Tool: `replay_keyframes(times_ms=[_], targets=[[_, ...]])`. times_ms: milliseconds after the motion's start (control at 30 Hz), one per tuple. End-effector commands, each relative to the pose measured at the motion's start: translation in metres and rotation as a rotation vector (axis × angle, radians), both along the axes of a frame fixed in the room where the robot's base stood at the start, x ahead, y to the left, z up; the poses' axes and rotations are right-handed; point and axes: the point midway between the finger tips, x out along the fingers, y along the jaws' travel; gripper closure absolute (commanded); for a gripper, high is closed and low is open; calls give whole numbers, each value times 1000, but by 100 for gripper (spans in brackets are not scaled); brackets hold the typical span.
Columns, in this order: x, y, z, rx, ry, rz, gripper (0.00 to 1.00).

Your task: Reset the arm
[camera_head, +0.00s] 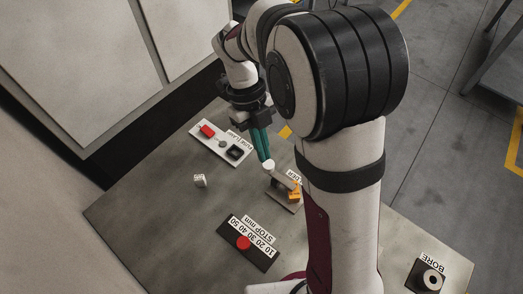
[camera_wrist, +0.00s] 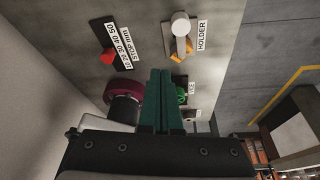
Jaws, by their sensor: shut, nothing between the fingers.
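My gripper (camera_head: 265,157) points down over the table with its green fingers together and nothing between them. The closed fingers also show in the wrist view (camera_wrist: 161,73). In the head view the fingertips overlap the white round end of a grey bar-shaped piece (camera_head: 284,181) at the holder. In the wrist view that piece (camera_wrist: 181,30) lies ahead of the fingertips, apart from them in the picture. An orange part (camera_head: 294,196) sits beside it, next to a label reading HOLDER (camera_wrist: 202,37).
A dark STOP mm scale plate (camera_head: 262,259) with a red knob (camera_head: 243,243) lies at the front. A white panel (camera_head: 209,143) with red and black parts is at the back left. A small white cube (camera_head: 200,180) stands left. A BORE block (camera_head: 421,272) is front right.

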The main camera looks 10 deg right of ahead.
Motion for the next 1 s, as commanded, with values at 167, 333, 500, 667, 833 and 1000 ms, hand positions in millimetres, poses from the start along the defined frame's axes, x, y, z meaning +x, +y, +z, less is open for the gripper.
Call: replay_keyframes(times_ms=[167, 333, 500, 667, 833, 1000], targets=[[0, 0, 0, 0, 0, 0, 100], [-10, -4, 11, 60, 5, 109, 100], [-73, -23, 52, 346, -13, 765, 100], [-140, -30, 62, 519, -93, 1495, 100], [-178, -27, 55, 542, -147, 1982, 100], [-186, -26, 51, 537, -154, 2103, 100]])
